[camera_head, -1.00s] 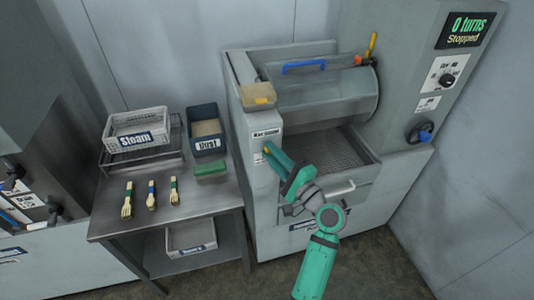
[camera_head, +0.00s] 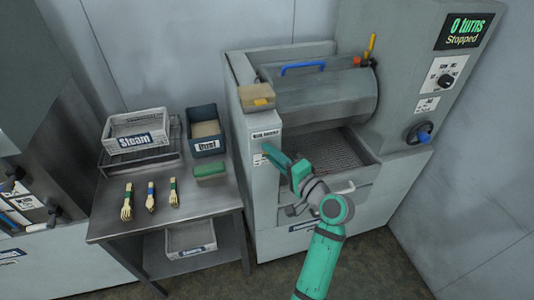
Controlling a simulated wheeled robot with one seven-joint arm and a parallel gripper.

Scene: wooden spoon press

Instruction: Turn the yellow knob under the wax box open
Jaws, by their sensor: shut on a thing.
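The wax box (camera_head: 250,91), a small tan box with a yellow patch, sits on the upper left edge of the grey machine (camera_head: 262,205). Below it is a white label (camera_head: 266,133) on the machine's front. My gripper (camera_head: 267,150) is at the panel just under this label, shut on the yellow knob. The knob itself is hidden behind my green gripper and arm.
Left of the machine, a metal table (camera_head: 110,222) holds a white Steam crate (camera_head: 137,137), a dark Dust bin (camera_head: 207,146), a green block (camera_head: 210,171) and three wooden utensils. A drum (camera_head: 325,95) with a blue handle (camera_head: 303,67) lies right of the wax box. A display (camera_head: 469,31) reads "0 turns, Stopped".

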